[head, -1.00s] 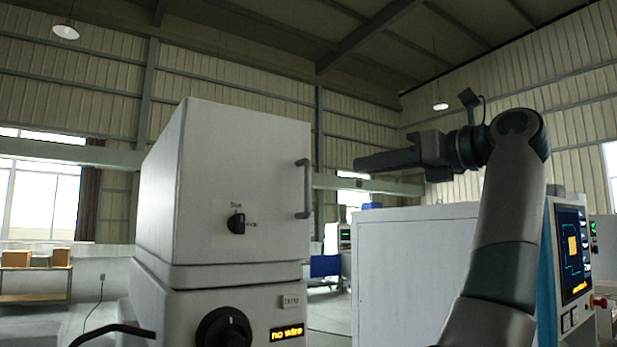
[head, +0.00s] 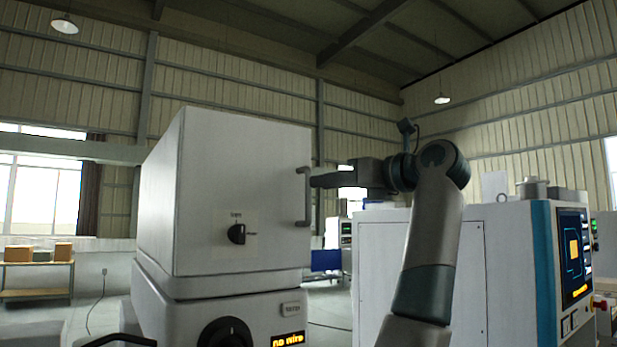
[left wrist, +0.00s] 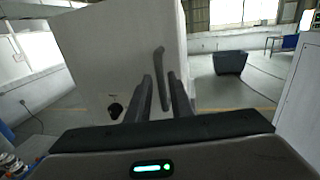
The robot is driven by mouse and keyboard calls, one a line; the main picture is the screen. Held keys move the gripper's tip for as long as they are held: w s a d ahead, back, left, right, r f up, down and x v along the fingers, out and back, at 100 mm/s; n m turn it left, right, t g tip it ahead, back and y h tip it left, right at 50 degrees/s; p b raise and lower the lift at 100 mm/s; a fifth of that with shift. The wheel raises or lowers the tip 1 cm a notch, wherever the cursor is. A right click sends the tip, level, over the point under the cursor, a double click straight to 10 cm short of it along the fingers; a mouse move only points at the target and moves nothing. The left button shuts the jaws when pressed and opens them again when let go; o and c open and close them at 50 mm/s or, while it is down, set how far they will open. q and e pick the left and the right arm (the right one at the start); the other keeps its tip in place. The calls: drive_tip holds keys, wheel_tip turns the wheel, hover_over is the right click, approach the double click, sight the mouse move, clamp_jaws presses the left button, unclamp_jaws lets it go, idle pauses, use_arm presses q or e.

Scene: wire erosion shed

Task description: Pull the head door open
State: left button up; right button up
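The head door (head: 240,190) is the white front of the boxy machine head and looks closed. Its grey upright bar handle (head: 306,197) is on the door's right edge. My left gripper (head: 318,181) reaches in from the right, its fingertips right at the handle's upper part. In the left wrist view, the two dark fingers (left wrist: 161,78) are apart, and the handle (left wrist: 160,62) shows between them. I cannot tell whether either finger touches it. The white door (left wrist: 100,70) fills the left wrist view's middle left. My right gripper is in neither view.
A black knob (head: 237,234) is on the door. Below are a larger dial (head: 226,333) and a "no wire" display (head: 288,340). A white cabinet (head: 440,260) with a screen panel (head: 573,258) stands right.

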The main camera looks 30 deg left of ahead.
sight(308, 216)
use_arm(q)
drive_tip(key=a+p, duration=0.1)
drive_tip(key=a, duration=0.2)
drive_tip(key=w+a+p, duration=0.1)
drive_tip(key=a, duration=0.1)
drive_tip(key=shift+w+a, duration=0.1)
drive_tip(key=shift+a, duration=0.3)
drive_tip(key=shift+c, duration=0.7)
clamp_jaws()
